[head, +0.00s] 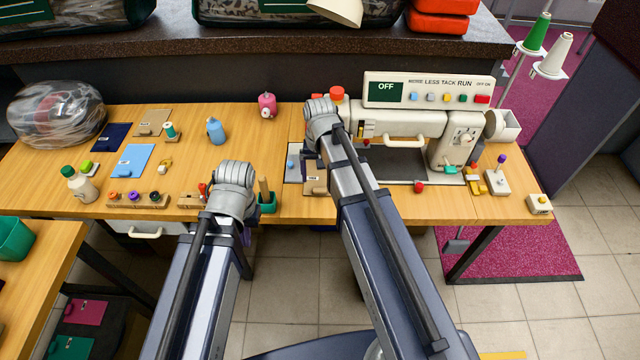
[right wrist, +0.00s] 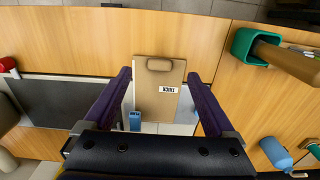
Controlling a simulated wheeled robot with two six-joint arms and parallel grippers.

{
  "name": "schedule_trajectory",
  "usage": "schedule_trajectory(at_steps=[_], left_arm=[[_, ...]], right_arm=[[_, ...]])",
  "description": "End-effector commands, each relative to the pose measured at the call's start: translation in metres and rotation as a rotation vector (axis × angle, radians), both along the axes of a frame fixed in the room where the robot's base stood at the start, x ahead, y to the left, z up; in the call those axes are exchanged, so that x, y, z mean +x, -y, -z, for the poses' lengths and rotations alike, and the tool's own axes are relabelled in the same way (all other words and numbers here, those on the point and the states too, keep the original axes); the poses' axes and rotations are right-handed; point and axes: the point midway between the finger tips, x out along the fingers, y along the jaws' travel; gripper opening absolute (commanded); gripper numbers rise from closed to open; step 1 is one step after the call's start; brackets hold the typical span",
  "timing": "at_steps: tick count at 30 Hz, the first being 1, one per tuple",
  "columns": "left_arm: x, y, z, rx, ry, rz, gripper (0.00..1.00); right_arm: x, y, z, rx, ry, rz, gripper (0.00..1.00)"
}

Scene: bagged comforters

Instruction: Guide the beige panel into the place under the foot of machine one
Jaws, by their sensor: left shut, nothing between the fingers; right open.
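The beige panel (right wrist: 150,100) lies between the fingers of my right gripper (right wrist: 159,75) in the right wrist view, with a rounded handle and a small label. The fingers are open, one on each side, apart from it. It partly covers a pale plate with a blue knob (right wrist: 135,120). In the head view the panel (head: 314,184) shows partly behind my right arm, left of the machine (head: 415,135), whose panel reads OFF. The machine's foot is hidden behind my arm. My left gripper (head: 234,185) is shut and empty over the front of the table; its fingertips are mostly hidden.
A green holder (right wrist: 242,45) with a brown stick stands near the panel. The machine's dark bed (right wrist: 60,100) is on its other side. A red knob (head: 420,187) is at the table's front edge. Blue bottle (head: 215,131), pink item (head: 267,105) and another tan patch (head: 153,122) lie left.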

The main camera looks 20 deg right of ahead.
Motion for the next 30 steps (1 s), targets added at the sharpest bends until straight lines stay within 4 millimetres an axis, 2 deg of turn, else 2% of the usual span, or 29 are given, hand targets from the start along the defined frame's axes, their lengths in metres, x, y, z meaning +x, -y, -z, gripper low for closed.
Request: schedule_trajectory(at_steps=[1, 3, 14, 24, 30], left_arm=[[0.000, 0.000, 0.014, 0.000, 0.000, 0.000, 0.00], [0.000, 0.000, 0.020, 0.000, 0.000, 0.000, 0.00], [0.000, 0.000, 0.026, 0.000, 0.000, 0.000, 0.00], [0.000, 0.000, 0.066, 0.000, 0.000, 0.000, 0.00], [0.000, 0.000, 0.074, 0.000, 0.000, 0.000, 0.00]], right_arm=[[0.000, 0.000, 0.014, 0.000, 0.000, 0.000, 0.90], [0.000, 0.000, 0.020, 0.000, 0.000, 0.000, 0.90], [0.001, 0.000, 0.026, 0.000, 0.000, 0.000, 0.90], [0.006, 0.002, 0.066, 0.000, 0.000, 0.000, 0.90], [0.006, 0.002, 0.074, 0.001, 0.000, 0.000, 0.90]])
